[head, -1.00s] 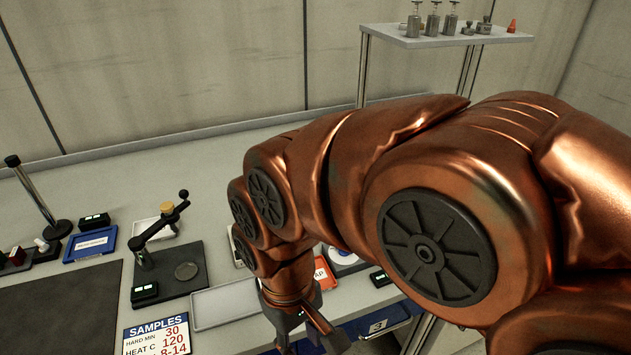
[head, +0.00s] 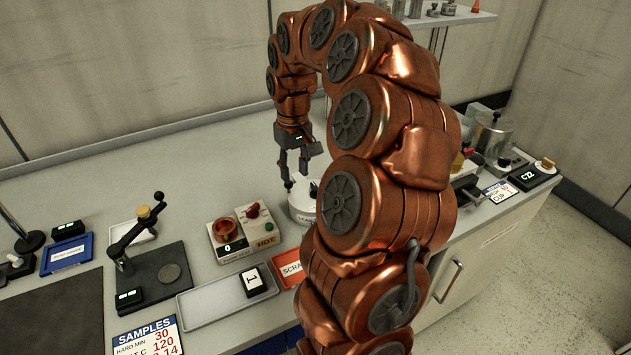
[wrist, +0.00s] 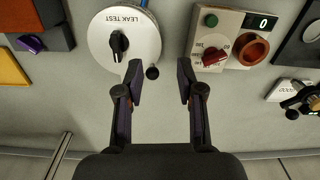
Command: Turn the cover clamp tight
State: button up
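A white round unit (wrist: 98,40) labelled LEAK TEST has a black knob (wrist: 117,43) on its top in the wrist view. I take this knob as the cover clamp, but no label confirms it. The knob's pointer stands roughly upright in the picture. My gripper (wrist: 160,77) is open and empty, its fingertips over the bare bench beside the unit, to the right of and below the knob. In the head view my gripper (head: 296,180) hangs above the unit (head: 300,209), which my arm partly hides.
A hot plate unit (head: 241,244) with an orange dish and red knob stands beside the leak tester. A grey tray (head: 205,307) with a card and an orange SCRAP bin (head: 291,270) lie in front. A metal pot (head: 494,138) stands at the right end. A shelf is behind.

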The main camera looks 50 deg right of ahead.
jog(key=m, duration=0.1)
send_over(316, 187)
jog(key=shift+a+f, duration=0.2)
jog(key=shift+f, duration=0.4)
jog(key=shift+d+f, duration=0.15)
jog(key=shift+d, duration=0.05)
jog(key=shift+f+p, duration=1.35)
jog(key=shift+f, duration=2.5)
grip_shut()
